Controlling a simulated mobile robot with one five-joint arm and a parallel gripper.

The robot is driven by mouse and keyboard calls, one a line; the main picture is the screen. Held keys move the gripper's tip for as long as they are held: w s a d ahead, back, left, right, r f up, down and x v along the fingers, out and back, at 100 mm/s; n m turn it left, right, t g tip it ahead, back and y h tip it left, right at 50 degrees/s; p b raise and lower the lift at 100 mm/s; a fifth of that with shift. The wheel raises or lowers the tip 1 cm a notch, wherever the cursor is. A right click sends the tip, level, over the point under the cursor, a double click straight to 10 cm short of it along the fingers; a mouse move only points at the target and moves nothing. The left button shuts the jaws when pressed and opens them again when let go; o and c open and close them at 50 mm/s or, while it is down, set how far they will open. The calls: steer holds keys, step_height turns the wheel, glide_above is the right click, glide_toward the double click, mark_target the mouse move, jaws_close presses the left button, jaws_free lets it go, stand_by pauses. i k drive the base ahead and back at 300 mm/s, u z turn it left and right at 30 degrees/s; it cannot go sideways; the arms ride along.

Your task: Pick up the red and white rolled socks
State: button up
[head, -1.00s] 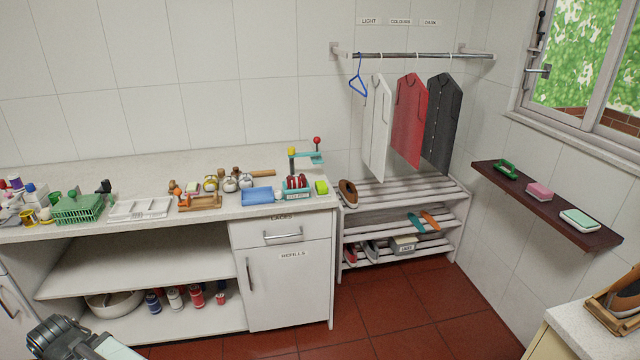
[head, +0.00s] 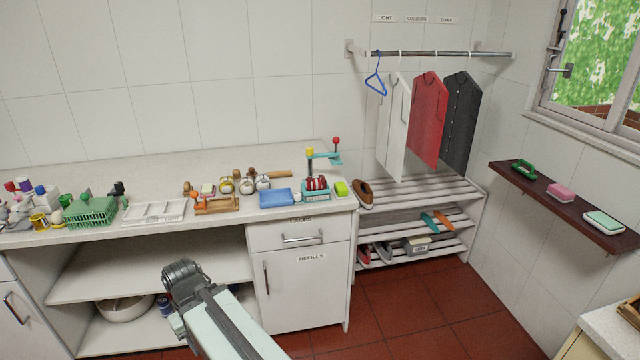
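I cannot pick out the red and white rolled socks for certain. On the low shelf (head: 100,335) at left, a blue and white roll-like thing (head: 163,304) shows beside my arm. My arm hides most of the space around it. No gripper fingers show, so my gripper is not visible; only pale and dark links of my arm rise from the bottom edge in front of the shelves.
The worktop (head: 130,236) carries a green basket (head: 90,213), a white tray (head: 152,213), a blue tray (head: 276,198) and several small items. A white cupboard (head: 308,290) and a slatted rack (head: 440,190) stand right. The red floor (head: 410,315) before them is clear.

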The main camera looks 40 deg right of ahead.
mark_target(313, 183)
steer(key=z, duration=0.05)
steer(key=i, duration=0.95)
steer(key=u, duration=0.1)
